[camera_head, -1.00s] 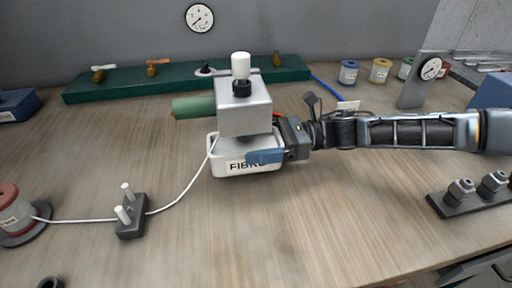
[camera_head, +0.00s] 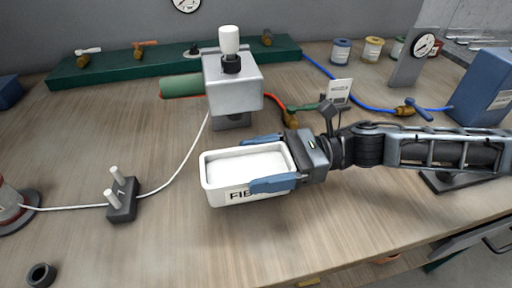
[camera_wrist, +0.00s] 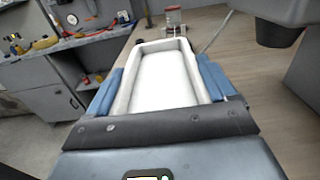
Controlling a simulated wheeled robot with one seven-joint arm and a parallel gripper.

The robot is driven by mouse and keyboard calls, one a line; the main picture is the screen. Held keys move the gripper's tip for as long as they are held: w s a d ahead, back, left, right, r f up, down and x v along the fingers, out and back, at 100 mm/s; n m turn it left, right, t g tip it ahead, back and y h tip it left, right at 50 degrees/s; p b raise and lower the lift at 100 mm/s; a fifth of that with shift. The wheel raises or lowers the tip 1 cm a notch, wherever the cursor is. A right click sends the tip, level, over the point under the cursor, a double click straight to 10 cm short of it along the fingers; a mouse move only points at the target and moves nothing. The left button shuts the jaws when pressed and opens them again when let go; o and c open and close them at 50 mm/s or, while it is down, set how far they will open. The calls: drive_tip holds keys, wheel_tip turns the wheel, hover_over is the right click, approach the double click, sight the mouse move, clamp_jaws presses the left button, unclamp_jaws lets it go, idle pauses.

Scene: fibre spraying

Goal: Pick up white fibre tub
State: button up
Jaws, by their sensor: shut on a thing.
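The white fibre tub (camera_head: 213,186) is a rectangular open tray with a "FIB..." label on its front, partly covered by a blue finger. Its inside looks white and flat. My gripper (camera_head: 268,163) comes from the right, with one blue finger along the far side and one along the near side, shut on the tub. In the wrist view the tub (camera_wrist: 162,48) lies lengthwise between the two blue fingers of my gripper (camera_wrist: 165,85). The tub stands clear in front of the grey spray unit (camera_head: 233,84). I cannot tell how high it is above the bench.
A white fibre line runs from the red spool (camera_head: 8,208) through the dark guide block (camera_head: 122,200) to the spray unit. A green valve board (camera_head: 170,64) lies behind. A blue box (camera_head: 480,88) and a gauge stand (camera_head: 410,65) are at right.

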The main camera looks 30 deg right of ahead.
drive_tip(key=shift+s+a+b, duration=0.1)
drive_tip(key=shift+s+a, duration=0.25)
drive_tip(key=shift+s, duration=0.65)
drive_tip(key=shift+s+a+b, duration=0.1)
drive_tip(key=shift+s+a, duration=0.2)
drive_tip(key=shift+s, duration=0.65)
drive_tip(key=shift+s+a+b, duration=0.1)
drive_tip(key=shift+s+a, duration=0.25)
drive_tip(key=shift+s, duration=0.65)
